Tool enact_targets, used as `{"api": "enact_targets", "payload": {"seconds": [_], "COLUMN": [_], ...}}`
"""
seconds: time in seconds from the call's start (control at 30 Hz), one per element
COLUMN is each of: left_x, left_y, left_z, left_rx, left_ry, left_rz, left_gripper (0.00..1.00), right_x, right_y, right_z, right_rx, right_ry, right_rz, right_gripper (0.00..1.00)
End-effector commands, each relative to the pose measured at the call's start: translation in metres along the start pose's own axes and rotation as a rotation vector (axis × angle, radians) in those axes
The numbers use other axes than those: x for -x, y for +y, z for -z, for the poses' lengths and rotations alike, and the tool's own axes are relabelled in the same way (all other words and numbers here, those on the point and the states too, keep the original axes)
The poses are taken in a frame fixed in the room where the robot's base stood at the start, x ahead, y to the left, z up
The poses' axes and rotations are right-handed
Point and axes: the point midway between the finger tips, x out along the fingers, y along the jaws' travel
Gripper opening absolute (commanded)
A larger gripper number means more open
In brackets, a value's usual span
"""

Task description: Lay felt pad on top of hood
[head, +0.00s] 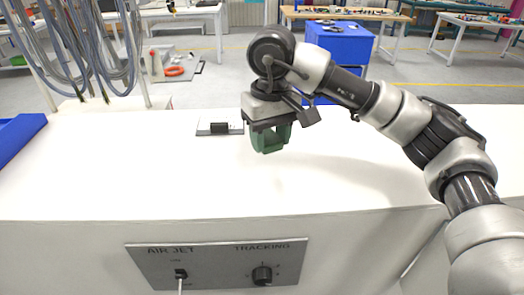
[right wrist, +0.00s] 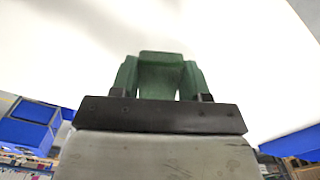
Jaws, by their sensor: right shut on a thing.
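My right gripper (head: 271,140) hangs over the white top, pointing down, with green fingers. It is shut on a green piece, which seems to be the felt pad; in the right wrist view the pad (right wrist: 161,75) shows between the two fingers. In the head view I cannot clearly tell pad from fingers. The gripper appears above the surface, apart from it. The broad white top (head: 120,165) looks like the hood, but I cannot be sure. My left gripper is not in view.
A small grey plate with a black block (head: 219,128) lies on the white top, left of my gripper. A front panel (head: 220,262) carries a switch and a knob. Cables (head: 75,50) hang at the upper left. A blue edge (head: 18,135) is at far left. The top is otherwise clear.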

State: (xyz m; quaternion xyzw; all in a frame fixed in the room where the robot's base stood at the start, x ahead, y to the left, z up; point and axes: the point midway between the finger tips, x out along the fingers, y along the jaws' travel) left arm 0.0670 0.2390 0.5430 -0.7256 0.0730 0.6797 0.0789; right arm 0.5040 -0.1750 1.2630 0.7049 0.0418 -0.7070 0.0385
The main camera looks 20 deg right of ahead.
Motion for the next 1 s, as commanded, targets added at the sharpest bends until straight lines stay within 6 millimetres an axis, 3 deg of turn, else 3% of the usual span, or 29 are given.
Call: {"api": "enact_targets", "payload": {"seconds": [0.1, 0.27, 0.53, 0.93, 0.97, 1.0], "left_x": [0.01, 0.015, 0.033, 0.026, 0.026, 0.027], "left_y": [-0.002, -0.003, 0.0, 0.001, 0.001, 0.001], "left_z": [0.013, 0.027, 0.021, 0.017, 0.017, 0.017], "left_rx": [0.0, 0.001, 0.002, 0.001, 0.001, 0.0], "left_ry": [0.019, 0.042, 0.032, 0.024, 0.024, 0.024], "left_rz": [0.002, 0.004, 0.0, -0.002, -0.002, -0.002], "left_gripper": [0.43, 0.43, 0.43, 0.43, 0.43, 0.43], "right_x": [-0.007, -0.017, -0.051, -0.058, -0.057, -0.056], "right_y": [-0.016, -0.022, -0.021, -0.021, -0.021, -0.021], "right_z": [0.003, 0.005, 0.004, 0.005, 0.005, 0.005], "right_rx": [0.001, -0.001, -0.002, -0.001, -0.001, -0.001], "right_ry": [-0.001, -0.001, -0.001, 0.002, 0.002, 0.001], "right_rz": [0.0, 0.0, 0.0, 0.0, 0.0, 0.0], "right_gripper": [0.23, 0.23, 0.23, 0.23, 0.47, 0.53]}}
